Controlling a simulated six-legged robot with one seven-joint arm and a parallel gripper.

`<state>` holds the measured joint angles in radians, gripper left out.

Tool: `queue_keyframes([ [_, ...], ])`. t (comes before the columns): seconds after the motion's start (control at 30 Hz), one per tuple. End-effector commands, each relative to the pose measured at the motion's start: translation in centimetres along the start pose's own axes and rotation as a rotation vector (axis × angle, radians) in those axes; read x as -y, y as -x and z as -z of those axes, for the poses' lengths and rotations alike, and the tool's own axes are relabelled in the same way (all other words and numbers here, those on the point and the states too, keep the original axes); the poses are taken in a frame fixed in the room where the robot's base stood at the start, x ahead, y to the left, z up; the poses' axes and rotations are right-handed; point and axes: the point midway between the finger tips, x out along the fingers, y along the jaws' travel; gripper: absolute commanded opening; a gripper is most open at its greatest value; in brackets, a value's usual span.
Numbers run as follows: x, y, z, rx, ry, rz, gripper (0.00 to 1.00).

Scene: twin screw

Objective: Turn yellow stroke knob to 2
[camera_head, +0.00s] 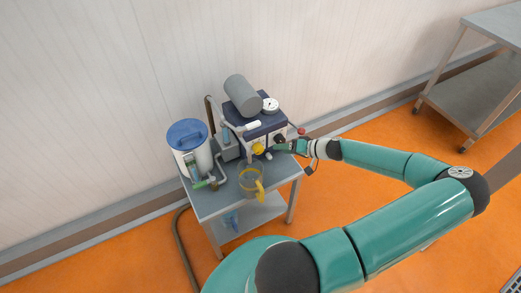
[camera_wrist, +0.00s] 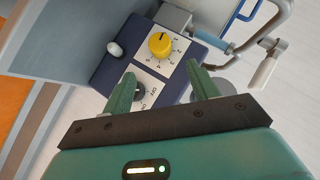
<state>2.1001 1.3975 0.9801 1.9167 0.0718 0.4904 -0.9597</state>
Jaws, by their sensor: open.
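The yellow stroke knob (camera_wrist: 159,44) sits on a white, numbered dial plate on the dark blue pump housing (camera_wrist: 112,70). A dark mark shows on its upper part, but I cannot read which number it points to. In the head view the yellow knob (camera_head: 258,148) is on the front of the pump. My gripper (camera_wrist: 160,70) is open and empty. Its green fingers reach toward the panel, with the yellow knob ahead of and beyond the fingertips. In the head view my gripper (camera_head: 280,146) is just right of the knob.
A black knob (camera_wrist: 140,92) on a second plate lies beside the left finger. A white button (camera_wrist: 114,49) is on the panel's left. A jug with a yellow handle (camera_head: 250,180) and a blue-lidded tank (camera_head: 187,135) stand on the small table (camera_head: 211,206). A pipe (camera_wrist: 265,70) is at right.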

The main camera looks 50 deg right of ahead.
Motion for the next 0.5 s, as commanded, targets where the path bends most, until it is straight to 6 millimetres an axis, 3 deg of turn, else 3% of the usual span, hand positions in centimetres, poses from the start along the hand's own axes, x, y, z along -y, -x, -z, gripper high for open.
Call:
queue_keyframes([
  [0.3, 0.2, -6.7, -0.1, 0.003, -0.001, 0.005, 0.59],
  [0.5, 0.2, -9.8, -0.1, 0.003, -0.001, 0.004, 0.59],
])
